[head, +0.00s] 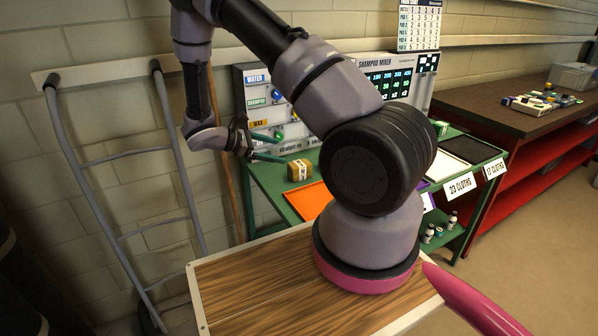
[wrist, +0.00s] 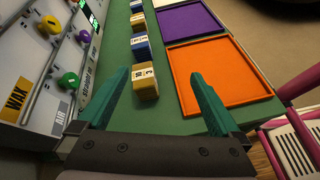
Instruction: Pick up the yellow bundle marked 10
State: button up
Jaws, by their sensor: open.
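A yellow bundle (wrist: 145,84) with a pale label lies nearest in a row on the green table in the wrist view. Its mark is too small to read surely. In the head view a yellow bundle (head: 299,170) lies near the table's left end, by the orange tray. Another yellow bundle (wrist: 138,22) lies farther along the row. My gripper (head: 277,147) is open and empty, above the table and to the left of the bundle. Its teal fingers also show in the wrist view (wrist: 157,75), with the nearest bundle seen between them.
A blue bundle (wrist: 141,47) lies just beyond the nearest yellow one. An orange tray (wrist: 243,98) and a purple tray (wrist: 190,20) lie right of the row. The shampoo mixer panel (wrist: 22,60), with coloured knobs, stands on the left. A hand truck (head: 115,157) leans against the wall.

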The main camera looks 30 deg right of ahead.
aim_at(290, 173)
jog(key=f+n+t, duration=0.1)
jog(key=f+n, duration=0.1)
jog(key=f, duration=0.1)
jog(key=w+f+n+t+h, duration=0.1)
jog(key=f+n, duration=0.1)
jog(key=f, duration=0.2)
jog(key=f+n+t+h, duration=0.1)
jog(key=f+n+t, duration=0.1)
jog(key=f, duration=0.2)
jog(key=shift+w+a+f, duration=0.2)
jog(key=shift+a+f, duration=0.05)
jog(key=shift+a, duration=0.1)
jog(key=x, duration=0.4)
jog(key=shift+w+d+f, duration=0.1)
jog(key=shift+d+f, duration=0.05)
jog(key=shift+d, duration=0.2)
jog(key=shift+w+x, duration=0.15)
jog(key=shift+x, duration=1.35)
jog(key=shift+w+x, duration=0.1)
jog(key=shift+x, duration=1.35)
jog(key=c, duration=1.6)
